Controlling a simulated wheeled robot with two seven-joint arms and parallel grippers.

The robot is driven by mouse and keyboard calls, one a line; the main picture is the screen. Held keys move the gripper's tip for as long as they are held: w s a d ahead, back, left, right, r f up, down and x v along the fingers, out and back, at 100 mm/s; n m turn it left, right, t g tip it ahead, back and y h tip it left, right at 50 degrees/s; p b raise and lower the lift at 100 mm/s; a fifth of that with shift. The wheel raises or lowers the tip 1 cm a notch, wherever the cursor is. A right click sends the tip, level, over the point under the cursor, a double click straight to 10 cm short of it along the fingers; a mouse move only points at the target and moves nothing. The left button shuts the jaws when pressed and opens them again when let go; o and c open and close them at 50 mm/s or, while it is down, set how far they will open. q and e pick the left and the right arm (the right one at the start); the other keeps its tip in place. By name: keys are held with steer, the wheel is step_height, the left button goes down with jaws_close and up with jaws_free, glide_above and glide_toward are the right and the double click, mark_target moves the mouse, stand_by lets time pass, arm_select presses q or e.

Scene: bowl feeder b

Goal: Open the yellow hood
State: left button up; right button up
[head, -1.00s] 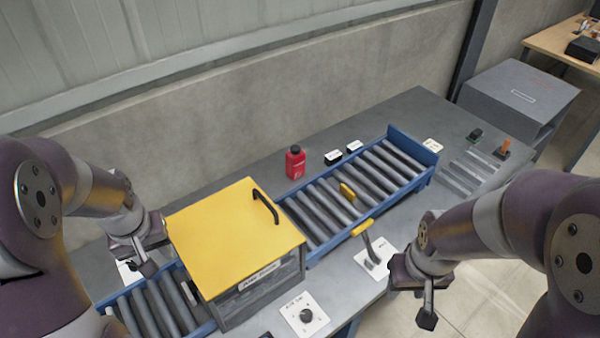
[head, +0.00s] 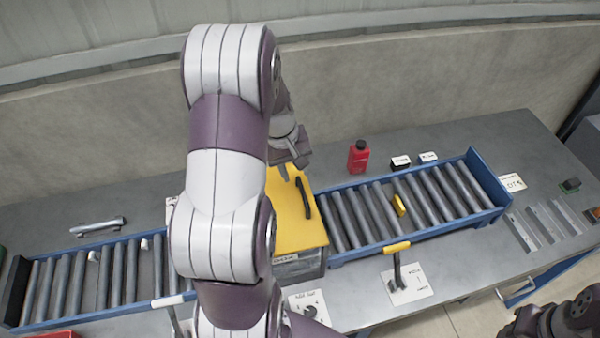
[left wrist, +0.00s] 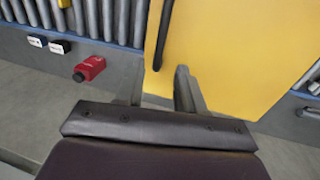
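The yellow hood (head: 290,235) sits over the roller conveyor, mostly hidden behind my left arm in the head view. It looks closed and flat, and it also shows in the left wrist view (left wrist: 225,45). Its black handle (head: 304,198) stands on the top face and shows in the left wrist view (left wrist: 164,35). My left gripper (head: 292,168) is by the hood's far edge, just beyond the handle. In the left wrist view its fingers (left wrist: 161,85) are apart and empty, with the handle ahead of the gap. My right gripper (head: 530,320) is partly visible at the lower right edge; its fingers are unclear.
A red bottle (head: 358,158) and two small labelled blocks stand behind the conveyor (head: 490,180). A lever with a yellow grip (head: 397,247) stands in front. A small yellow piece (head: 398,204) lies on the rollers. A metal part (head: 98,226) lies at the back left.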

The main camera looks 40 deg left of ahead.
mark_target(300, 183)
arm_select(q)
steer(key=f, duration=0.1)
steer(key=w+d+f, duration=0.1)
steer(key=shift+w+f, duration=0.1)
steer(key=shift+f, duration=0.65)
steer(key=shift+s+a+f, duration=0.1)
steer(key=shift+s+a, duration=0.2)
steer(key=shift+s, duration=0.05)
steer(key=shift+w+d, duration=0.15)
jaws_close()
